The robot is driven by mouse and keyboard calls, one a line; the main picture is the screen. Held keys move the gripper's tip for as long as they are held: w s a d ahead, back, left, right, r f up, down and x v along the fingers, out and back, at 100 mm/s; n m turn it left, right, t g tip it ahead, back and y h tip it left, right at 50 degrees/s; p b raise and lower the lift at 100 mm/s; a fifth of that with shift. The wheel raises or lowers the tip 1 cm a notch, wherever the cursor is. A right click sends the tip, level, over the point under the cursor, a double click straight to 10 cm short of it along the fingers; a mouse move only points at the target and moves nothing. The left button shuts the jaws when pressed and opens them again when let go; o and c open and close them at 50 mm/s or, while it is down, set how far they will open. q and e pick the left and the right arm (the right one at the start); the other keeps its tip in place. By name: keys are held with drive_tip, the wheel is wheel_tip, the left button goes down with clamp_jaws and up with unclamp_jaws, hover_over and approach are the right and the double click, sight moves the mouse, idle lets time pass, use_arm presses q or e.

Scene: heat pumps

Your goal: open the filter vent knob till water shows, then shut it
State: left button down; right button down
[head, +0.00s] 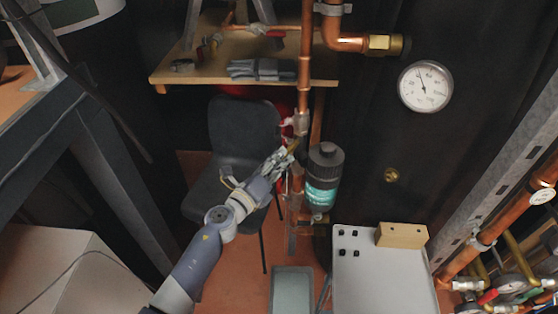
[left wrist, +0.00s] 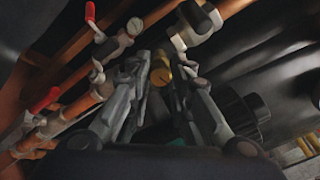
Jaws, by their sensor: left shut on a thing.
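The filter (head: 320,192) has a black cap and a teal label and stands upright beside the vertical copper pipe. Its black ribbed cap (left wrist: 245,112) also shows at the right of the left wrist view. My left gripper (head: 288,156) is just left of the filter's top. In the left wrist view its two fingers (left wrist: 160,88) are closed around a small brass knob (left wrist: 161,70), which looks like the vent knob. The fingers partly hide it, and how far it is turned cannot be seen. I see no water at it. My right gripper is not in view.
Copper pipes (head: 305,70) with red-handled valves (left wrist: 45,100) run close to the gripper. A dark chair (head: 240,125) and a wooden shelf (head: 200,72) stand behind. A pale tray table (head: 385,280) is at the lower right, and a round gauge (head: 425,87) is on the dark wall.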

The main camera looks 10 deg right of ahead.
use_arm(q)
drive_tip(key=c, duration=1.4)
unclamp_jaws()
drive_tip(key=shift+a, duration=0.1)
drive_tip(key=v, duration=1.2)
drive_tip(key=shift+r, duration=0.1)
drive_tip(key=shift+w, duration=0.1)
